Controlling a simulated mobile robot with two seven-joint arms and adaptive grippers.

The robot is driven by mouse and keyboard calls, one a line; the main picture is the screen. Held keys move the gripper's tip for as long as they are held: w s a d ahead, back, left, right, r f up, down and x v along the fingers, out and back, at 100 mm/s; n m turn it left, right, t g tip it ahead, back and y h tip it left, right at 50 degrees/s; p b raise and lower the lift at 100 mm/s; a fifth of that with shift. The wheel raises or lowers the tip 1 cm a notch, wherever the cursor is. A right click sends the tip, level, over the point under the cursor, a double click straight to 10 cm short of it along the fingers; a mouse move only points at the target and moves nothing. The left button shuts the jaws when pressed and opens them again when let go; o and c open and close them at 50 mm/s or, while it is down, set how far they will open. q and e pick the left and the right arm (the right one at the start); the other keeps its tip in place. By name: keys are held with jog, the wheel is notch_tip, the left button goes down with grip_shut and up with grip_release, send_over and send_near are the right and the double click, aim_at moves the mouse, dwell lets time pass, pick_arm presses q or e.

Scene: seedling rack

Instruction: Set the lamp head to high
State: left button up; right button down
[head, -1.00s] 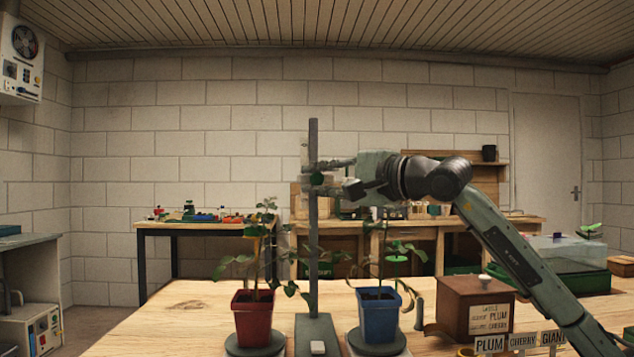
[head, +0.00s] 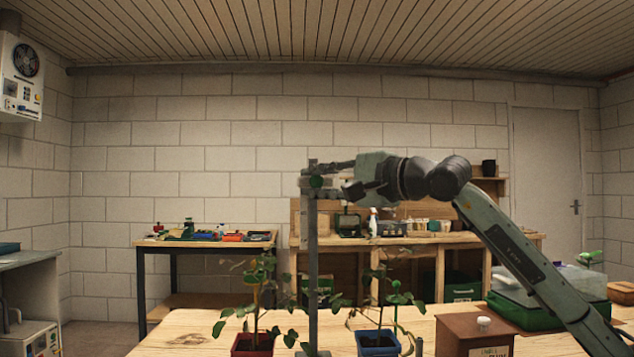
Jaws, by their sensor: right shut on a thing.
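The lamp head (head: 307,183) is a small grey block with a dark green round knob (head: 316,182), on an upright grey post (head: 312,235) in the head view. It sits close to the top of the post, of which only a short piece shows above it. My right gripper (head: 336,177) comes in from the right at the height of the lamp head and is shut on it. The exact contact is too small to make out. My left gripper is not in view.
Potted plants in a red pot (head: 252,345) and a blue pot (head: 378,345) stand on either side of the post. A brown box (head: 470,335) and a green tray with a clear lid (head: 525,310) are at the right, under my right arm. Benches stand behind.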

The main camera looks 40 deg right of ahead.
jog(key=shift+d+r, duration=0.1)
jog(key=shift+r, duration=0.25)
jog(key=c, duration=1.4)
grip_release()
jog(key=shift+o, duration=0.2)
jog(key=shift+f, duration=0.1)
jog(key=shift+v, duration=0.85)
jog(key=shift+f+v, duration=0.2)
jog(key=shift+v, duration=1)
jog(key=v, duration=0.8)
jog(key=shift+r, duration=0.1)
